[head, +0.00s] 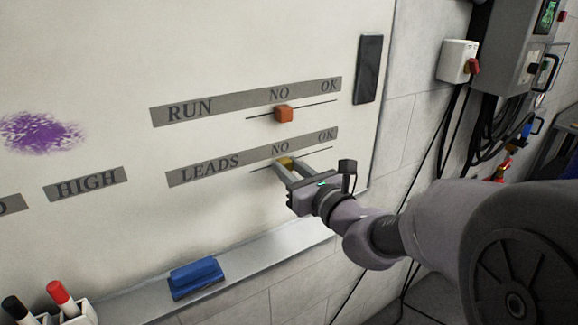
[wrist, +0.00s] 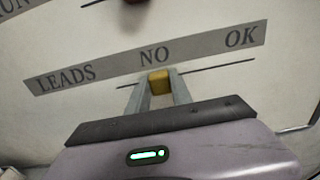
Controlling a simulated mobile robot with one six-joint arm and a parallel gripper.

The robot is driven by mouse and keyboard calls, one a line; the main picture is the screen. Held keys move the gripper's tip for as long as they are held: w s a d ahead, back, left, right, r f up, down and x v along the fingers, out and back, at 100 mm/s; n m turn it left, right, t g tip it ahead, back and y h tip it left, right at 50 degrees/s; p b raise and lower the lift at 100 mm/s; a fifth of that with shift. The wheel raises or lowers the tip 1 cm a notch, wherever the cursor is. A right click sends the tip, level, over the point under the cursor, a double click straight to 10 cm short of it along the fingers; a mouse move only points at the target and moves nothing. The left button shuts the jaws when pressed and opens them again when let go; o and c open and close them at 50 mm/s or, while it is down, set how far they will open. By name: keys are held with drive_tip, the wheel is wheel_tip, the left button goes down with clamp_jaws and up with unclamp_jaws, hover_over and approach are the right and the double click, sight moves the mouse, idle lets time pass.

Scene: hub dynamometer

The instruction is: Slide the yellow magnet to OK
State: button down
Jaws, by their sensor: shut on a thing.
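The yellow magnet (wrist: 159,82) is on the whiteboard (head: 225,45), on the thin line under the LEADS strip (wrist: 155,56). It sits below the word NO, left of OK. In the head view only a bit of the yellow magnet (head: 285,161) shows between the fingers. My gripper (head: 287,166) is shut on it, one finger on each side, as the wrist view also shows at the fingertips (wrist: 160,84). The line runs on to the right of the magnet, under OK.
An orange-red magnet (head: 284,114) sits under NO on the RUN strip (head: 245,101) above. A dark bar (head: 368,69) is at the board's right edge. A blue eraser (head: 196,278) lies on the ledge (head: 255,262) below. The line toward OK is clear.

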sight(326, 147)
drive_tip(key=w+d, duration=0.2)
drive_tip(key=d, duration=0.1)
drive_tip(key=w+d+p, duration=0.1)
drive_tip(key=w+d, duration=0.1)
drive_tip(key=d, duration=0.2)
drive_tip(key=w+d+p, duration=0.1)
drive_tip(key=w+d, duration=0.2)
drive_tip(key=shift+d+r, duration=0.1)
drive_tip(key=shift+d, duration=0.15)
drive_tip(key=c, duration=1.3)
unclamp_jaws()
drive_tip(key=shift+o, duration=0.9)
drive_tip(key=shift+w+d, duration=0.1)
drive_tip(key=shift+d, duration=0.05)
drive_tip(key=p+v, duration=0.2)
drive_tip(key=v, duration=1.5)
drive_tip(key=shift+s, duration=0.25)
